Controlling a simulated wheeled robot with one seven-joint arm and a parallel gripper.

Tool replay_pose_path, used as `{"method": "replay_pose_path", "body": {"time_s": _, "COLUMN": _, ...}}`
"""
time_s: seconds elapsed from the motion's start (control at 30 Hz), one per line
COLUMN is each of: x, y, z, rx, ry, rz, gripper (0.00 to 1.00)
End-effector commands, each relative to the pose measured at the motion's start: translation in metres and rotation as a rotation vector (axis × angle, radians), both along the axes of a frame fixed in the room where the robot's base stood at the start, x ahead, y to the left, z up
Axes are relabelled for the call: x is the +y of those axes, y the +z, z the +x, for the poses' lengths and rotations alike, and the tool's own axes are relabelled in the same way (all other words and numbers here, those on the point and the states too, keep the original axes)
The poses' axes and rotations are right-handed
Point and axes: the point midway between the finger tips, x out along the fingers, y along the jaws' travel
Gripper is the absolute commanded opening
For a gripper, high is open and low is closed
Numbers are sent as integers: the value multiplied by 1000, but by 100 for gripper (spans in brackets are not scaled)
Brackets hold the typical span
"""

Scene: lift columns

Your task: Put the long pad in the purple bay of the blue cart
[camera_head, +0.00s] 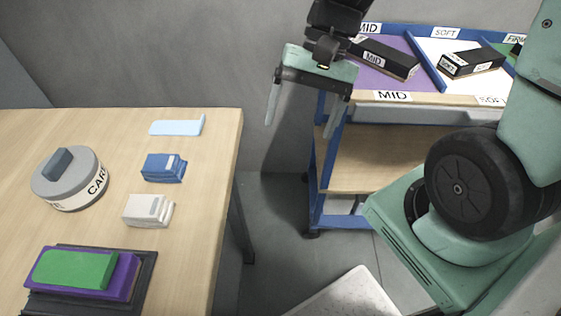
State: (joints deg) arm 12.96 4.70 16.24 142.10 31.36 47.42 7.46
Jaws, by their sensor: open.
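A long black pad (385,57) with a white MID label lies in the purple bay (372,78) of the blue cart (427,87), at the upper right. It lies at a slant on the purple surface, and my arm hides part of its far left end. The bay's front edge also carries a MID label. My gripper (299,128) hangs left of the cart's front corner, fingers down. Its two fingers are wide apart with nothing between them. The gripper is apart from the pad.
A shorter black pad (472,62) lies in the white SOFT bay (432,46); a blue divider (425,62) separates it from the purple bay. The wooden table (205,200) at left holds a grey round canister (70,180), small stacks and layered mats. Floor shows between table and cart.

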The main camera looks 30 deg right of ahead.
Motion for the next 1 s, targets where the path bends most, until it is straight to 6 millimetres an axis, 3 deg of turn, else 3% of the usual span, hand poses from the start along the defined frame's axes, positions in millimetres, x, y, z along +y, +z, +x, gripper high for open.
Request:
{"method": "replay_pose_path", "body": {"time_s": 0.1, "x": 26, "y": 1, "z": -21, "rx": -87, "ry": 277, "rz": -69, "gripper": 85}}
{"method": "replay_pose_path", "body": {"time_s": 0.3, "x": 60, "y": 4, "z": -52, "rx": -247, "ry": 714, "rz": -155, "gripper": 85}}
{"method": "replay_pose_path", "body": {"time_s": 0.5, "x": 81, "y": 8, "z": -73, "rx": -378, "ry": 1024, "rz": -199, "gripper": 85}}
{"method": "replay_pose_path", "body": {"time_s": 0.7, "x": 88, "y": 10, "z": -80, "rx": -427, "ry": 1133, "rz": -211, "gripper": 85}}
{"method": "replay_pose_path", "body": {"time_s": 1.0, "x": 88, "y": 10, "z": -80, "rx": -427, "ry": 1133, "rz": -211, "gripper": 85}}
